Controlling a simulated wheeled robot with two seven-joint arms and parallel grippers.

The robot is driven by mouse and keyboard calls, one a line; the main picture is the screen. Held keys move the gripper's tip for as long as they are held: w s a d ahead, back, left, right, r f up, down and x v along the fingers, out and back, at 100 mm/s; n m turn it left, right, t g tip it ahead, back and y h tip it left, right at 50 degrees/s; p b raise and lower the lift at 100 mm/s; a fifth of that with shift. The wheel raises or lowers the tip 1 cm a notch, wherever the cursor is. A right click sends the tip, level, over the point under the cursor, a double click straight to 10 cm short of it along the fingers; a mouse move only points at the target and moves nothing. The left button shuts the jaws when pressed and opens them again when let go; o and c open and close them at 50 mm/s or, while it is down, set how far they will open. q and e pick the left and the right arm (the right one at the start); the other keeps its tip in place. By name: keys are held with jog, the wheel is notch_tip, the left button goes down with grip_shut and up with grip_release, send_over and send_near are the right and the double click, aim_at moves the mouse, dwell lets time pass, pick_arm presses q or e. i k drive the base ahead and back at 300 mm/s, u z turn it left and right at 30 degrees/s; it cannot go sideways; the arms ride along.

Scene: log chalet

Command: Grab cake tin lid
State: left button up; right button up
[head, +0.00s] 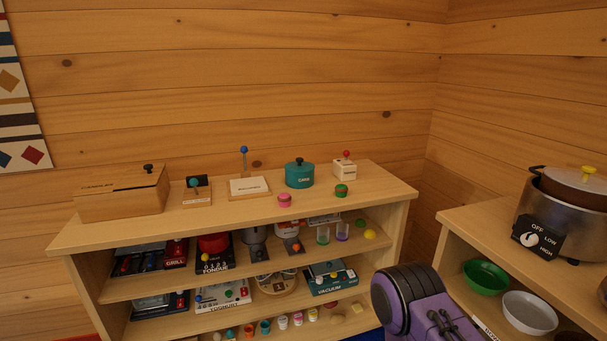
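The teal round cake tin (300,179) stands on the top of the wooden shelf unit, right of its middle, with white lettering on its front. Its teal lid (290,166) sits on it with a black knob (299,160) in the centre. Part of my purple arm shows at the lower right, in front of the shelf unit and well below the tin. Neither of my gripper's fingertips shows, left or right.
A cooker (565,212) stands at right.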

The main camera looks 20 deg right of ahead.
aim_at(298, 166)
jog(key=z, duration=1.25)
jog(key=i, duration=0.95)
